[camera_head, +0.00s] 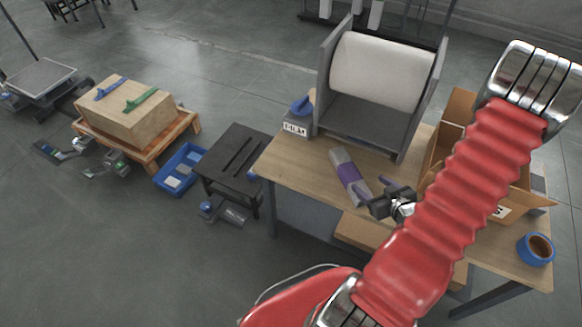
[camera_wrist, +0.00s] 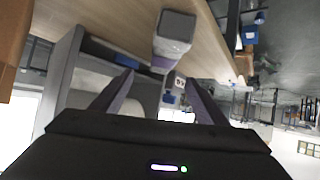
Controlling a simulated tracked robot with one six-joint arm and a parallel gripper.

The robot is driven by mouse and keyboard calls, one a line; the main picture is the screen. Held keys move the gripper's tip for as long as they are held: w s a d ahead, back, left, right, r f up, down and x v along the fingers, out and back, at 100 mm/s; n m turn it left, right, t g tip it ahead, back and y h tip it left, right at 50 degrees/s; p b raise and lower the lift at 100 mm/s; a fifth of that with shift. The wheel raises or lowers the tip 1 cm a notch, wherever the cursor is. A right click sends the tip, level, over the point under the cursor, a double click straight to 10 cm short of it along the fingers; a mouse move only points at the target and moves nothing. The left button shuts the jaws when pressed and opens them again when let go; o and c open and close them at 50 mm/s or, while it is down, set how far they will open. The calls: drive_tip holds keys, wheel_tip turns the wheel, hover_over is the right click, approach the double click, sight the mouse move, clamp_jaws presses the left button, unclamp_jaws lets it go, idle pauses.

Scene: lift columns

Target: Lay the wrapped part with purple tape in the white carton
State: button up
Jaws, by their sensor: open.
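The wrapped part (camera_head: 341,160) lies on the wooden table, grey-white with a purple tape band around its middle. My gripper (camera_head: 369,194) is at the near right end of it, open and empty. In the wrist view the wrapped part (camera_wrist: 175,30) is ahead of the spread fingers (camera_wrist: 160,88), apart from them, with a little purple at its lower edge. An open brown cardboard carton (camera_head: 452,135) stands on the table at the right, partly hidden behind my red arm. I see no clearly white carton; the carton's inside is mostly hidden.
A film roll (camera_head: 380,70) in a grey stand is at the table's back. A blue tape roll (camera_head: 537,249) lies at the right front corner. A black side table (camera_head: 237,165) and blue bin (camera_head: 181,170) stand left. Bare tabletop lies left of the part.

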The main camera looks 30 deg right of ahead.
drive_tip(key=w+r+n+g+h, duration=0.1)
drive_tip(key=w+r+g, duration=0.15)
drive_tip(key=r, duration=0.35)
drive_tip(key=w+r+g+h, duration=0.1)
drive_tip(key=w+r, duration=0.3)
drive_tip(key=r, duration=0.1)
drive_tip(key=w+a+r, duration=0.1)
drive_tip(key=a+r, duration=0.8)
drive_tip(key=r, duration=0.1)
drive_tip(key=s+a+r+y, duration=0.1)
drive_tip(key=s+a+r, duration=0.2)
drive_tip(key=a, duration=0.4)
drive_tip(key=s+a+r+g+y, duration=0.1)
drive_tip(key=s+a+r, duration=0.3)
drive_tip(key=a, duration=0.4)
drive_tip(key=s+a+r+g+y, duration=0.1)
drive_tip(key=s+a+r, duration=0.3)
drive_tip(key=a, duration=0.4)
drive_tip(key=shift+s+r+y, duration=0.25)
drive_tip(key=shift+s+y, duration=0.15)
drive_tip(key=shift+s, duration=0.45)
drive_tip(key=shift+o, duration=0.4)
drive_tip(key=shift+d+g, duration=0.1)
drive_tip(key=shift+g, duration=0.15)
